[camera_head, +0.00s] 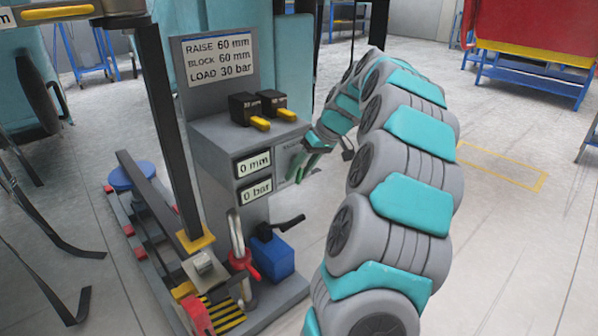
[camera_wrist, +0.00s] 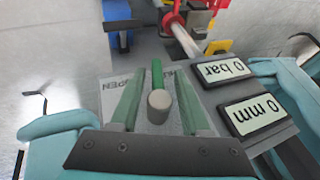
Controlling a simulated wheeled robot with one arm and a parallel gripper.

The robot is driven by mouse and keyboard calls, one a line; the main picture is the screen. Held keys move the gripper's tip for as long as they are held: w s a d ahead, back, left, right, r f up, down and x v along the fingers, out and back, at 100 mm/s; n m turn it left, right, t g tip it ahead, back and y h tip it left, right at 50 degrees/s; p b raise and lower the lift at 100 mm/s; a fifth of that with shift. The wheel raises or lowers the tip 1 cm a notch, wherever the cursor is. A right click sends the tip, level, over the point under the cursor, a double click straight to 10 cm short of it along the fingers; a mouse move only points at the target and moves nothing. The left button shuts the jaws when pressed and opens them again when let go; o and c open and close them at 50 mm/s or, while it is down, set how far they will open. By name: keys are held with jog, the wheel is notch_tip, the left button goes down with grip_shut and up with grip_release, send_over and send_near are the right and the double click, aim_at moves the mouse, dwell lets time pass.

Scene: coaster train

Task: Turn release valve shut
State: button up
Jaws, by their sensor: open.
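In the wrist view my gripper (camera_wrist: 160,88) is open, one green finger on each side of the handle. I cannot tell whether either finger touches it. In the head view my gripper (camera_head: 305,165) is at the right side of the console (camera_head: 222,150), and the valve is hidden there.
The console displays read 0 mm (camera_head: 254,164) and 0 bar (camera_head: 256,190). A sign (camera_head: 218,59) reads raise 60 mm, block 60 mm, load 30 bar.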

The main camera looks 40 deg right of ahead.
aim_at(304, 164)
jog(key=v, duration=0.7)
jog(key=shift+d+r, duration=0.15)
jog(key=shift+r, duration=0.2)
jog(key=shift+h, duration=0.6)
jog(key=x, duration=0.2)
jog(key=p+x, duration=0.1)
jog(key=x, duration=0.2)
jog(key=p+x, duration=0.1)
jog(key=x, duration=0.1)
jog(key=shift+s+a+f, duration=0.15)
jog(key=shift+a+f, duration=0.05)
jog(key=shift+a, duration=0.15)
grip_shut()
